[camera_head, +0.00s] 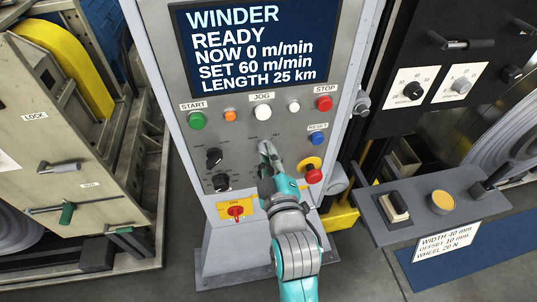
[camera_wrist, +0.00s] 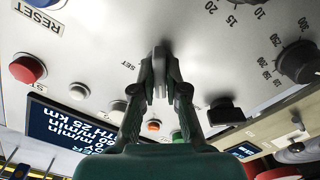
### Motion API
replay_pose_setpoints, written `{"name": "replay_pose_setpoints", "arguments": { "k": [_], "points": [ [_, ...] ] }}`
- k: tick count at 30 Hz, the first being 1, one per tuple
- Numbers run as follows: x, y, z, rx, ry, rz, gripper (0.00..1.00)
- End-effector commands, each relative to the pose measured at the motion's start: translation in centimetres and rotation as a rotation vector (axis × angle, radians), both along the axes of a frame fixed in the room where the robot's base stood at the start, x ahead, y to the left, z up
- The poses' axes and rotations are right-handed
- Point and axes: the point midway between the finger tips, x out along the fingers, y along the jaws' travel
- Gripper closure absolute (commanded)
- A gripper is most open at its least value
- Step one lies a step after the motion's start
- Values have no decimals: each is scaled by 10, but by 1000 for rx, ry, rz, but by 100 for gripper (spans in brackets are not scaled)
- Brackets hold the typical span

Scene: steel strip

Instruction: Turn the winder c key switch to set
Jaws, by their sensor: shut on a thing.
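The winder panel (camera_head: 190,150) is a grey upright cabinet under a blue screen reading READY. My gripper (camera_head: 266,152) reaches its lower middle, beneath the JOG buttons. In the wrist view, which looks upside down, my gripper (camera_wrist: 159,78) is shut on the small key of the key switch (camera_wrist: 159,50). The fingers hide most of the switch, and I cannot tell the key's angle. A small SET label (camera_wrist: 128,66) is printed beside the fingertips. Small faint labels sit above the switch in the head view.
Black knobs (camera_head: 214,157) are left of my gripper. The blue RESET button (camera_head: 318,140) and red stop button (camera_head: 314,176) are close on the right. A red rotary switch on a yellow plate (camera_head: 236,210) is below left. A side console (camera_head: 440,200) stands at right.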

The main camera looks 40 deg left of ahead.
Motion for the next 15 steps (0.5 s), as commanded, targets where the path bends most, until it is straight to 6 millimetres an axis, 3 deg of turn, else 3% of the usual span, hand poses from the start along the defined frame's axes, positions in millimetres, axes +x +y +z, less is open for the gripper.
{"name": "replay_pose_setpoints", "arguments": {
  "k": [15],
  "points": [
    [0,0,-1,275,326,0,100]
  ]
}}
